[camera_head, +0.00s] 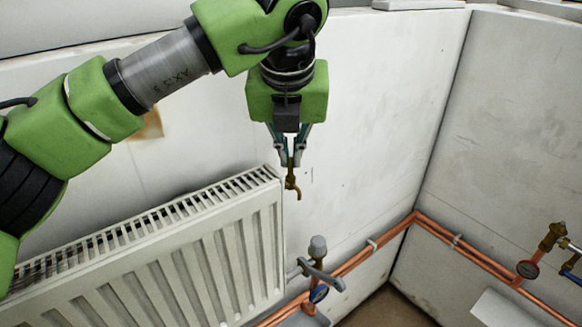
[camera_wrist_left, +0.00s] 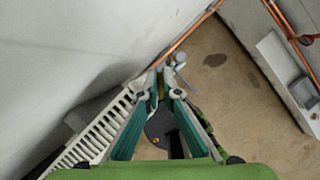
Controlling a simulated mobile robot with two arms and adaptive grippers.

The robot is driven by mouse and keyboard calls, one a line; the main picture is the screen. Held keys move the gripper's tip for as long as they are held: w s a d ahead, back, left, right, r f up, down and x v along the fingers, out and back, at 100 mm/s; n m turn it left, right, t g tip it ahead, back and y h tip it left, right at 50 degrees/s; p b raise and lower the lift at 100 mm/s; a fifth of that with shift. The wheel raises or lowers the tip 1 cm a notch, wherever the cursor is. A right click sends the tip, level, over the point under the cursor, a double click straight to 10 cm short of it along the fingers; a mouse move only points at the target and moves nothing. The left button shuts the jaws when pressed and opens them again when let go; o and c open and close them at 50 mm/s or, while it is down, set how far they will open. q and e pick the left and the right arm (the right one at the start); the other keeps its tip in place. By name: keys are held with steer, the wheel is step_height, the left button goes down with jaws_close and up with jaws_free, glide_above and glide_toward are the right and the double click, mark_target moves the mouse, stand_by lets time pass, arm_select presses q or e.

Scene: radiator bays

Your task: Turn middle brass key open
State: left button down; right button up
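A small brass key (camera_head: 292,183) shows in the head view just below my left fingertips, against the white wall near the radiator's top right corner. My left gripper (camera_head: 290,161) points down, and its fingertips close in on the upper end of the key. In the left wrist view the two fingers (camera_wrist_left: 166,92) nearly meet, and the key cannot be made out clearly there. A grey valve (camera_head: 318,265) with a lever handle and a blue gauge stands below and right of the key, apart from it. My right gripper is not in view.
A white radiator (camera_head: 190,250) fills the lower left. Copper pipes (camera_head: 375,250) run along the wall to the corner. The wall between is clear.

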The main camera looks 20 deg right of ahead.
arm_select(q)
steer(key=shift+n+y+b, duration=0.5)
steer(key=shift+n+b, duration=0.2)
steer(key=shift+n, duration=0.6)
steer(key=shift+r, duration=0.1)
steer(key=c, duration=2.2)
jaws_free()
steer(key=shift+c, duration=0.2)
steer(key=v, duration=1.2)
